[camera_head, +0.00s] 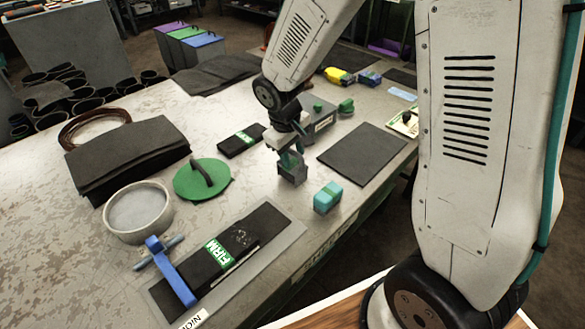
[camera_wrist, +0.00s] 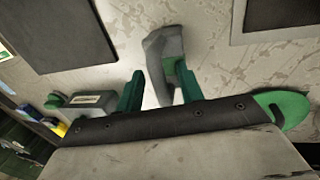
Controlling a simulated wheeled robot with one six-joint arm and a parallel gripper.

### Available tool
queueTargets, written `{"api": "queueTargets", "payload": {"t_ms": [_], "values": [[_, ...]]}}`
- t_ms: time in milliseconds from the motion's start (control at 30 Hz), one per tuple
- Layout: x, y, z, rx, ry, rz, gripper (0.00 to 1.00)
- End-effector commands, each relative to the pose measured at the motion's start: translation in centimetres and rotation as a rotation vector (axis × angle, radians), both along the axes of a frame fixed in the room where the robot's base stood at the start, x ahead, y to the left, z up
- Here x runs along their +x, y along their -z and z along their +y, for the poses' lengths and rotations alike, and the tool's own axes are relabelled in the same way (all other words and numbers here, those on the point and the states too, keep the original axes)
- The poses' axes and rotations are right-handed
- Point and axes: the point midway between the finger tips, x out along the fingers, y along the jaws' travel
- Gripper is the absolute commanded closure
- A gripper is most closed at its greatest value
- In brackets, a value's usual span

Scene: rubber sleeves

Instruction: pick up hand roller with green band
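The hand roller (camera_head: 294,172) looks like a small grey piece on the table, directly below my gripper (camera_head: 288,152). In the wrist view it is a grey angled shape (camera_wrist: 161,45) with a green band (camera_wrist: 171,68). My gripper's two dark green fingers (camera_wrist: 160,88) are spread apart. The roller lies between and just beyond them, close to the right finger. A pale gap shows beside the left finger. I cannot tell whether either finger touches it. Part of the roller is hidden by the right finger.
A black mat (camera_head: 362,153) lies behind that block. A green disc with a black handle (camera_head: 203,181), black block (camera_head: 242,140) and grey ring (camera_head: 138,228) lie left. A blue clamp (camera_head: 171,270) is near the front.

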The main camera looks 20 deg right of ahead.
Motion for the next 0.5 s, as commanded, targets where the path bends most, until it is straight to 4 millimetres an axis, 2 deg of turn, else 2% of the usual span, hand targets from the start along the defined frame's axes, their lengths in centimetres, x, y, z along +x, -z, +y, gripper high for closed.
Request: {"api": "queueTargets", "payload": {"t_ms": [33,100,133,500], "values": [[0.0,-0.01,0.01,0.0,0.0,0.0,0.76],[-0.01,-0.02,0.01,0.0,0.0,0.0,0.95],[-0.01,-0.02,0.01,0.0,0.0,0.0,1.0],[0.04,-0.36,0.0,0.001,0.001,-0.002,1.0]]}}
